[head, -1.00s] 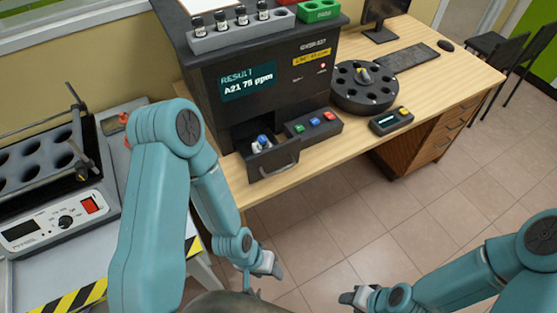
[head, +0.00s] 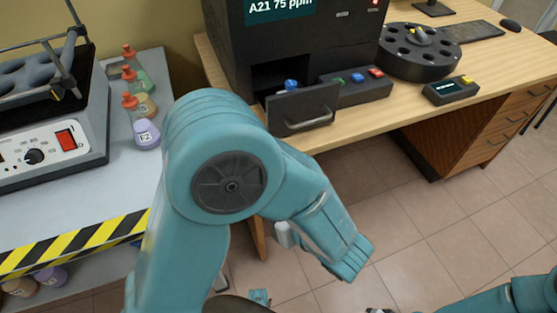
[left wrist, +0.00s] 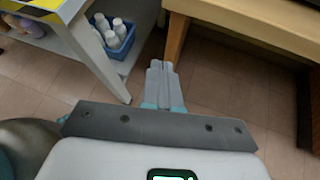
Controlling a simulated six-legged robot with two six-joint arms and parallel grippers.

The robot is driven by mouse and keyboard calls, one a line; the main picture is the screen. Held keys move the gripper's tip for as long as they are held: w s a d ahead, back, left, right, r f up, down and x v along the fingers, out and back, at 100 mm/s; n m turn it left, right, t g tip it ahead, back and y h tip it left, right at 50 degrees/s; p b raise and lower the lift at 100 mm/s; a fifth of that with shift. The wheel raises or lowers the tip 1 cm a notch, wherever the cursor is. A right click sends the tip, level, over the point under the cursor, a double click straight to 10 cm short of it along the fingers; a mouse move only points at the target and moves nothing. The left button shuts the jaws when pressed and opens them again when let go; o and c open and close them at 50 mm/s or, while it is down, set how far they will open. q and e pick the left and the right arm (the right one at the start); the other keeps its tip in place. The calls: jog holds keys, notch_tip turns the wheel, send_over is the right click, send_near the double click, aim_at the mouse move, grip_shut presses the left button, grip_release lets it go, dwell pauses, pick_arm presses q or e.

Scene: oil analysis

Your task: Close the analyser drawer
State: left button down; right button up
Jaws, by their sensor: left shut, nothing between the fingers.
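The analyser (head: 310,45) is a dark box on the wooden desk. Its drawer (head: 305,115) is pulled out, with a dark front and a grey bar handle, and a blue-capped vial (head: 291,86) shows inside behind the front. In the left wrist view my left gripper (left wrist: 160,70) is shut and empty, over the tiled floor beside the desk's edge. My left arm is in front of and below the drawer in the head view, apart from it. Of my right gripper only a small dark bit shows at the bottom edge of the head view.
A button box (head: 355,88) stands right of the drawer, with a round carousel (head: 418,68) and a small display unit (head: 452,92) beyond. A grey bench (head: 95,190) with bottles and a device is at left. A blue crate (left wrist: 118,40) sits below it. Floor in front is clear.

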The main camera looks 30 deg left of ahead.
pick_arm(q)
notch_tip(320, 180, up, 3)
jog(key=w+d+m+t+y+b, duration=0.1)
jog(key=w+d+t+b, duration=0.1)
jog(key=w+t, duration=0.1)
jog(key=m+t+y+b, duration=0.1)
jog(key=t+y+b, duration=0.1)
jog(key=t, duration=0.2)
send_near(273, 122)
jog(key=b+x, duration=0.2)
jog(key=x, duration=0.4)
jog(key=shift+w+a, duration=0.25)
jog(key=shift+a, duration=0.1)
pick_arm(e)
notch_tip(273, 122, down, 8)
jog(key=shift+f, duration=0.2)
pick_arm(q)
jog(key=shift+w+a+r, duration=0.1)
jog(key=shift+w+a, duration=0.15)
jog(key=shift+a, duration=0.05)
jog(key=p+x, duration=0.1)
jog(key=x, duration=1.1)
jog(key=shift+w+p, duration=0.1)
jog(key=shift+p, duration=0.25)
jog(key=shift+w+a, duration=0.25)
jog(key=shift+a, duration=0.1)
jog(key=shift+r, duration=0.25)
pick_arm(e)
jog(key=shift+r, duration=0.9)
